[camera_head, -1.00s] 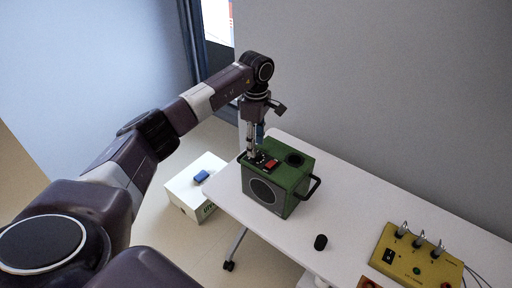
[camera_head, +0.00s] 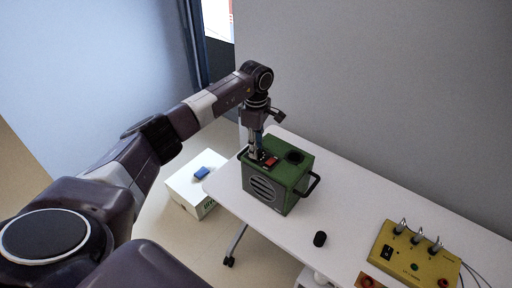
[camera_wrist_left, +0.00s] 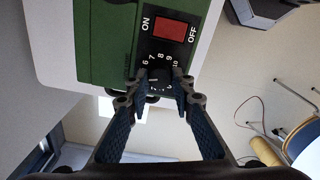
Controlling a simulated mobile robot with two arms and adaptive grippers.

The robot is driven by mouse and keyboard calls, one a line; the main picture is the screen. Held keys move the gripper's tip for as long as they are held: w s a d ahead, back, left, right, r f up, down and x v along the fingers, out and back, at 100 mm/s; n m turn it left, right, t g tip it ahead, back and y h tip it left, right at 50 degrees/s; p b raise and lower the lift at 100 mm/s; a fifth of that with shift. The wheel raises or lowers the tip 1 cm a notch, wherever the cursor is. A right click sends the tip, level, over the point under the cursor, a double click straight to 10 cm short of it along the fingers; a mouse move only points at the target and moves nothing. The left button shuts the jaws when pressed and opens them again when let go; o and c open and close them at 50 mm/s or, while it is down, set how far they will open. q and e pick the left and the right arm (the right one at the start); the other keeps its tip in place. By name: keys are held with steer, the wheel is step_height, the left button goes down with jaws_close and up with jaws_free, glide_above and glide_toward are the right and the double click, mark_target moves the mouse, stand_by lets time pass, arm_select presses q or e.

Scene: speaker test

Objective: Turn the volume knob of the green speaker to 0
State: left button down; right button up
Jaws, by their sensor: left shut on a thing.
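The green speaker (camera_head: 288,187) stands upright at the left end of the white table, with a slatted grille on its front and a handle on its right side. Its top has a black dial panel and a red ON/OFF switch (camera_head: 271,162), also seen in the left wrist view (camera_wrist_left: 170,32). My left gripper (camera_wrist_left: 160,84) points down onto the panel, its fingertips shut on the black volume knob (camera_wrist_left: 160,74). Dial numbers 6 to 10 show around the knob; the fingers hide much of the rest, and I cannot read the setting. My right gripper is not in view.
The white table (camera_head: 345,205) is clear just right of the speaker. A white box (camera_head: 190,190) with a blue item (camera_head: 202,173) is left of the table. A wall stands behind.

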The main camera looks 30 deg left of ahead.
arm_select(q)
steer(key=n+b, duration=0.1)
steer(key=n, duration=0.3)
steer(key=shift+n+b, duration=0.3)
steer(key=shift+n, duration=0.1)
steer(key=n, duration=0.6)
steer(key=shift+b, duration=0.3)
steer(key=n, duration=0.6)
steer(key=shift+s+d+r+n, duration=0.1)
steer(key=shift+d+n, duration=0.05)
steer(key=shift+n, duration=0.15)
steer(key=n, duration=0.6)
steer(key=shift+p, duration=0.3)
steer(key=shift+n, duration=0.4)
steer(key=c, duration=1.7)
jaws_free()
steer(key=shift+o, duration=0.2)
